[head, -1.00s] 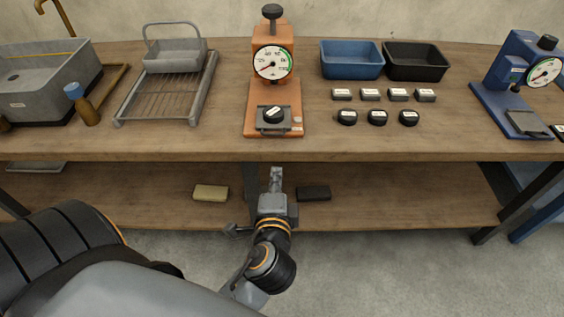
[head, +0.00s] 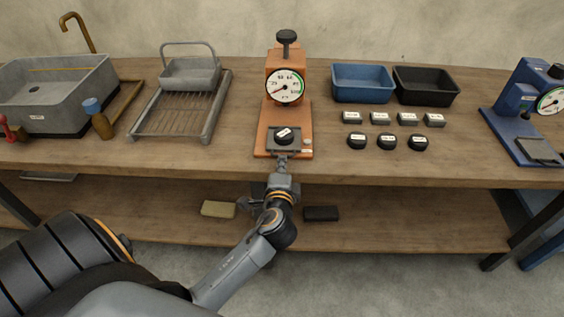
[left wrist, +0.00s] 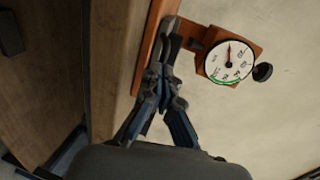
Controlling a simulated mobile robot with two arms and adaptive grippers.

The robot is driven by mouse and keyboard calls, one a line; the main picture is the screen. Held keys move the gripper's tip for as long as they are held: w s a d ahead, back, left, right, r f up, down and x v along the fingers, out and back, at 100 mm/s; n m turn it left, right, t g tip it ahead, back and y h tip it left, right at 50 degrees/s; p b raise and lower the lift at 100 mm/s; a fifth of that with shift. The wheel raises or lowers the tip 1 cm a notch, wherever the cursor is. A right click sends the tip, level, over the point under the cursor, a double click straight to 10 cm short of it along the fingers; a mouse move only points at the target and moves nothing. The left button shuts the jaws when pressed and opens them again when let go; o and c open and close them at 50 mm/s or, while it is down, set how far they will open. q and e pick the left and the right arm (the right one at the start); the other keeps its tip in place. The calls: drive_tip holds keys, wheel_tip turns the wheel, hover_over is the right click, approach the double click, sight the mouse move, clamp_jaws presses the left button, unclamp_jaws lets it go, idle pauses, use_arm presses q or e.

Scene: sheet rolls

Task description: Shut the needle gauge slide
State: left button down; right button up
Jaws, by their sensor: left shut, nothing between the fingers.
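The orange needle gauge (head: 285,88) stands on the bench with a round white dial and a black knob on top. Its dark slide (head: 272,146) sits at the front of the orange base and carries a black labelled puck (head: 284,134). My left gripper (head: 282,159) is shut and empty at the slide's front edge; I cannot tell whether it touches. In the left wrist view, the closed fingertips (left wrist: 164,68) are beside the orange base, with the dial (left wrist: 230,61) to their right. The fingers partly hide the slide. My right gripper is out of view.
A blue bin (head: 362,83) and a black bin (head: 426,86) stand right of the gauge, with several small blocks and pucks before them. A wire rack (head: 181,110) and a grey sink (head: 58,88) are to the left. A blue gauge (head: 520,105) stands far right.

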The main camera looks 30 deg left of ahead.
sight(284, 131)
use_arm(q)
drive_tip(key=shift+w+a, duration=0.1)
drive_tip(key=shift+w, duration=0.1)
drive_tip(key=x, duration=0.4)
drive_tip(key=r+x, duration=0.1)
drive_tip(key=x, duration=0.2)
drive_tip(key=r+x, duration=0.1)
drive_tip(key=x, duration=0.3)
drive_tip(key=shift+w+a, duration=0.25)
drive_tip(key=shift+w, duration=0.2)
drive_tip(key=shift+r, duration=0.25)
drive_tip(key=shift+a+r, duration=0.1)
